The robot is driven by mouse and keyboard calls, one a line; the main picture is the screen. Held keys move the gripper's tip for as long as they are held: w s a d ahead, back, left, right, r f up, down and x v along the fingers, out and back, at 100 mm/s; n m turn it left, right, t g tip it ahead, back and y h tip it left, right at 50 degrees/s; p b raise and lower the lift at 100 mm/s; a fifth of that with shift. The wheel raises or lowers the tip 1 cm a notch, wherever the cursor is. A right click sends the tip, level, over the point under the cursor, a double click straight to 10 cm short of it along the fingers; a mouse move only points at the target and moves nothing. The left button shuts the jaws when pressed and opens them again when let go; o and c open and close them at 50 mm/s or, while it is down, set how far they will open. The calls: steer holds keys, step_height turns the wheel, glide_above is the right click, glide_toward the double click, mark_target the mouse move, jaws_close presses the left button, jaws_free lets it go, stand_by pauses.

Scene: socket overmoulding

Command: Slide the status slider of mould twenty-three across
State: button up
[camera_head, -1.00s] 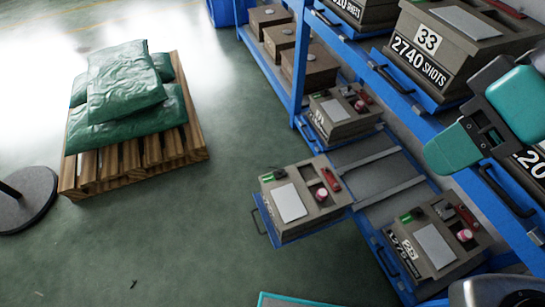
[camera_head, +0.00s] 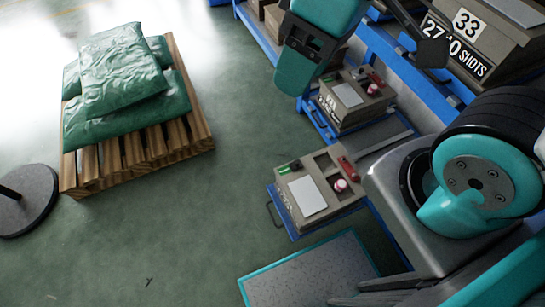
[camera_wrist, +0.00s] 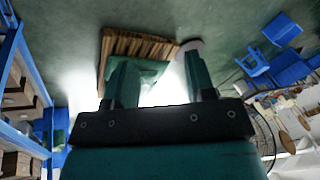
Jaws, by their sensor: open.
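A grey-brown mould (camera_head: 334,216) sits on a blue pulled-out tray (camera_head: 367,207). Its top has a white plate (camera_head: 307,196), a green piece (camera_head: 284,170), a pink-red knob (camera_head: 341,185) and a red piece (camera_head: 347,167). A similar mould (camera_head: 343,120) stands behind it on the rack. I cannot read a twenty-three on either, nor tell which part is the status slider. A third mould's place at lower right is hidden behind my arm. My gripper (camera_head: 295,75) is open and empty, above and beyond the pulled-out mould; its two teal fingers stand apart in the wrist view (camera_wrist: 163,82).
A blue rack (camera_head: 410,75) runs along the right, with a box marked 33 (camera_head: 485,40) on its upper level. A wooden pallet (camera_head: 185,140) with green sacks (camera_head: 120,75) stands at left. A round dark base (camera_head: 25,205) is at far left. The floor between is clear.

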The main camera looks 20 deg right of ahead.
steer(key=w+d+f+b, duration=0.1)
steer(key=w+f+b, duration=0.2)
steer(key=f+b, duration=0.25)
steer(key=w+d+f+b, duration=0.1)
steer(key=w+f+b, duration=0.3)
steer(key=f, duration=0.3)
steer(key=n+h+b, duration=0.2)
steer(key=h+b, duration=0.2)
steer(key=b, duration=2.2)
glide_above(297, 162)
step_height(297, 162, down, 39)
step_height(297, 162, down, 17)
steer(key=b, duration=0.8)
steer(key=shift+w, duration=0.1)
steer(key=shift+r, duration=0.1)
